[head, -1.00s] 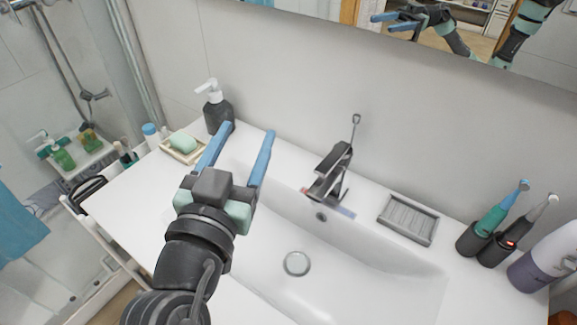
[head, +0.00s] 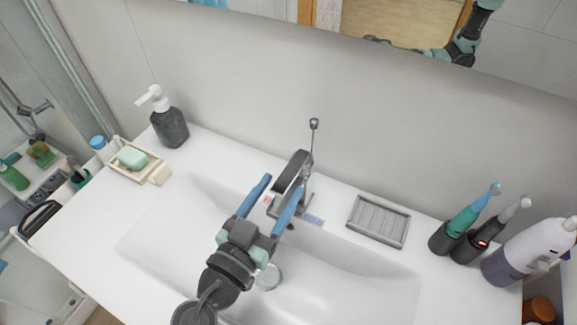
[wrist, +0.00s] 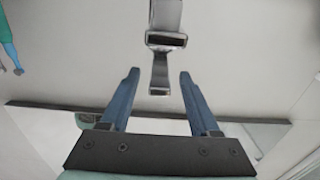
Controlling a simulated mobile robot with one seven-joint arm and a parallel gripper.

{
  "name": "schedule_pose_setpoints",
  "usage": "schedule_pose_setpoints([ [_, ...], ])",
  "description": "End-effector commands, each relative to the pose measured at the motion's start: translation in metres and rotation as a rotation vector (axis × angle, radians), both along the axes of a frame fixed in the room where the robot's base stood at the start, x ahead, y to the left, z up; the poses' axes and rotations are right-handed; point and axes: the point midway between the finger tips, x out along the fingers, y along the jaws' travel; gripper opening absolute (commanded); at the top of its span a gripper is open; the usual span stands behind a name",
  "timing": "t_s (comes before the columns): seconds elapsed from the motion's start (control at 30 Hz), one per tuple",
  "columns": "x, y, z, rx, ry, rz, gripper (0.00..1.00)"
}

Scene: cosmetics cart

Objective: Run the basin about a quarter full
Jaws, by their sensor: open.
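The white basin (head: 345,285) is set into the counter, and no water shows in it or under the spout. The round drain plug (head: 268,277) is partly behind my gripper. The grey metal faucet (head: 293,180) stands at the basin's back edge, with a thin rod upright behind it. Red and blue marks lie at its base. My gripper (head: 272,193) is open, its two blue fingers pointing at the faucet, one on each side of its front. In the wrist view the faucet (wrist: 165,40) is ahead, centred between the fingertips (wrist: 158,78). I cannot tell whether they touch.
A dark soap dispenser (head: 170,127) and a dish with green soap (head: 132,158) stand on the left. A grey ribbed tray (head: 378,220), electric toothbrushes (head: 462,222) and a white-purple bottle (head: 525,250) stand on the right. The wall with a mirror is close behind.

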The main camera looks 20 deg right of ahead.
Motion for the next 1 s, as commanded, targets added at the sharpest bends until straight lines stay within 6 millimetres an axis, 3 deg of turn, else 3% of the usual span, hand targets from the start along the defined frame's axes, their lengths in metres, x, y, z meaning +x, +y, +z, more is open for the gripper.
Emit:
schedule_pose_setpoints([
  [0.23,0.022,-0.028,0.002,-0.001,-0.001,0.0,0.62],
  [0.63,0.027,-0.034,0.0,0.001,-0.001,0.002,0.62],
  [1.0,0.027,-0.033,0.0,0.0,0.0,0.002,0.0],
])
